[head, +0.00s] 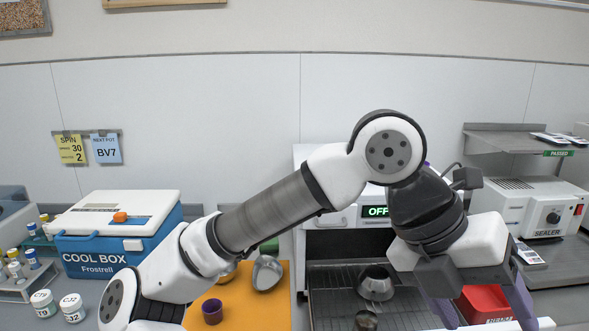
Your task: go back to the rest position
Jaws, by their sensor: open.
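My arm reaches from the lower left, bends up and comes down at the right. My gripper (487,312) points downward, with its two purple fingers apart on either side of a red container (484,298) as seen from the head. I cannot tell how far above the container they are. I see nothing held between the fingers, though the fingertips run close to the lower edge of the picture.
A machine with an OFF display (375,211) stands behind my arm, with a steel bowl (376,283) on the rack before it. An orange mat (275,313) bears a purple cup (212,311) and a metal bowl (267,272). A cool box (90,245) and sealer (540,205) flank them.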

